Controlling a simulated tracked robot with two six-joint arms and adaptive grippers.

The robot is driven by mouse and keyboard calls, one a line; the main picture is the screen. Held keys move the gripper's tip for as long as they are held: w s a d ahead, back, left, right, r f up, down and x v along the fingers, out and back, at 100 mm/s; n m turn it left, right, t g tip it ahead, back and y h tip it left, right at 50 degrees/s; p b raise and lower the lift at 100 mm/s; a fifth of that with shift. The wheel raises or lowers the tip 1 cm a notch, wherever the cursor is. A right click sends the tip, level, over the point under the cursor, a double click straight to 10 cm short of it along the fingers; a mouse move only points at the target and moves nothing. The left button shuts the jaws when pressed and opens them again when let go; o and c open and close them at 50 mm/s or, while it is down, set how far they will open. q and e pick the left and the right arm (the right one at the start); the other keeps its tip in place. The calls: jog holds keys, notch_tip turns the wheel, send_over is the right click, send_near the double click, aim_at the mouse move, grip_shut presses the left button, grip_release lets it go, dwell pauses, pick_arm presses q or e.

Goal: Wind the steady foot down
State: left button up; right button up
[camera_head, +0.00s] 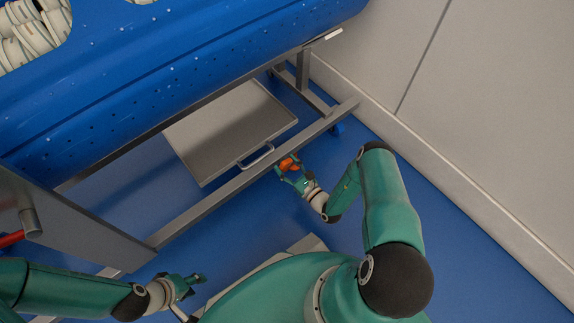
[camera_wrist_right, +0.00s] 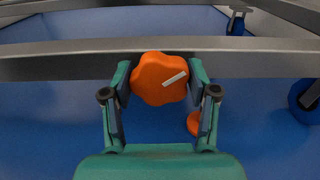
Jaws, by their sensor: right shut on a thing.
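The steady foot's orange lobed handwheel (camera_wrist_right: 158,78), with a pale bar mark on its face, sits at the frame's lower rail. It also shows in the head view (camera_head: 289,163). My right gripper (camera_head: 285,170) is shut on the handwheel, one finger on each side; in the wrist view its fingers (camera_wrist_right: 160,85) flank the wheel. An orange round foot pad (camera_wrist_right: 194,123) shows below and right of the wheel; whether it touches the floor I cannot tell. My left gripper (camera_head: 196,281) is low at the left, away from the wheel, its fingers apart and empty.
The blue perforated tub (camera_head: 190,70) lies on a grey metal frame (camera_head: 250,175). A grey tray with a handle (camera_head: 230,130) is under it. Blue castors (camera_head: 338,130) stand at the frame's legs. A pale wall (camera_head: 480,110) rises at the right. Blue floor between is clear.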

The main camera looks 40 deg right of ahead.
jog(key=n+p, duration=0.1)
jog(key=n, duration=0.3)
jog(key=shift+a+n+p, duration=0.1)
jog(key=shift+n+p, duration=0.2)
jog(key=shift+p, duration=0.1)
jog(key=shift+a+n+p, duration=0.1)
jog(key=shift+n+p, duration=0.55)
jog(key=shift+n, duration=1.45)
jog(key=shift+f, duration=0.1)
jog(key=o, duration=1.2)
jog(key=shift+c, duration=0.2)
jog(key=shift+s, duration=0.1)
jog(key=s+d, duration=0.1)
jog(key=s, duration=1)
jog(key=shift+s, duration=0.4)
